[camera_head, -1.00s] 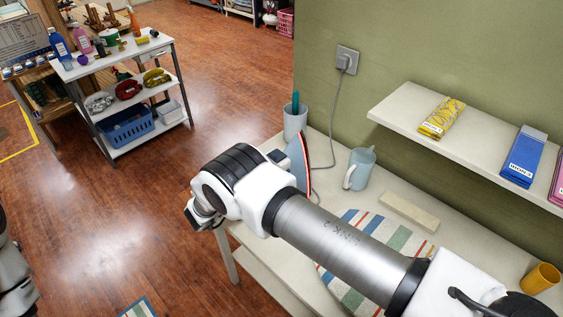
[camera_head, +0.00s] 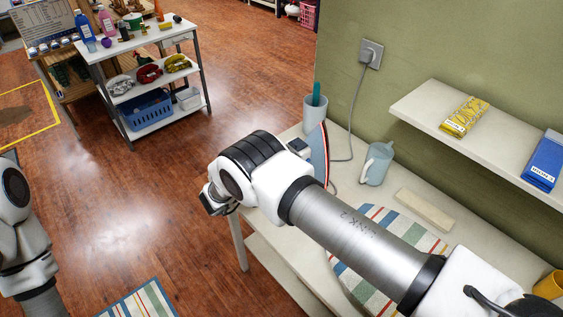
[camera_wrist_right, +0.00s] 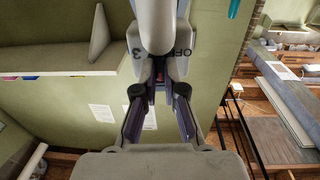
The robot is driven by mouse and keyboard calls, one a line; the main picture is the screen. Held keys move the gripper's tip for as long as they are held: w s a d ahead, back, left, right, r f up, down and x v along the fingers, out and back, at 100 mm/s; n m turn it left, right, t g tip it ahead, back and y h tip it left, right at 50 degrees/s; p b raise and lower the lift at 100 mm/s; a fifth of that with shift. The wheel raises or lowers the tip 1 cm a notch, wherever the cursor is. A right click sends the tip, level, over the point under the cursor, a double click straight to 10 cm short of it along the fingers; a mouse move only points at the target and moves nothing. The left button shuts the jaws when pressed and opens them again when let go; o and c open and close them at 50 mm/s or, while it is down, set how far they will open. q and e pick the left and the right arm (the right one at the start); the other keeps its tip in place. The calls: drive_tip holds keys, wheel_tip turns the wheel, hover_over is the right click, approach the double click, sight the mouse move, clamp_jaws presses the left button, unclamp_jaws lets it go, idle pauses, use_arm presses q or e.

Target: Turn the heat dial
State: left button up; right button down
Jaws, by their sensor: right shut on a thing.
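The iron (camera_head: 320,152) stands upright on the pale table in the head view, partly hidden behind my right wrist. In the right wrist view its grey body (camera_wrist_right: 182,62) is close up, with the marks "OFF" and "3" on either side of a rounded grey part. My right gripper (camera_wrist_right: 160,88) reaches in there with its fingers closed together at the tips. It is shut on the heat dial, which the fingertips mostly hide; its setting cannot be read.
A cord runs from the iron to a wall outlet (camera_head: 371,54). A cup (camera_head: 315,112), a jug (camera_head: 376,163), a striped ironing cover (camera_head: 385,225) and a pale block (camera_head: 424,209) are on the table (camera_head: 290,240). A wall shelf (camera_head: 420,108) overhangs it. Open floor lies left.

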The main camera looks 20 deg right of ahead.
idle(0.9)
drive_tip(key=c, duration=0.9)
unclamp_jaws()
drive_tip(key=shift+a, duration=0.1)
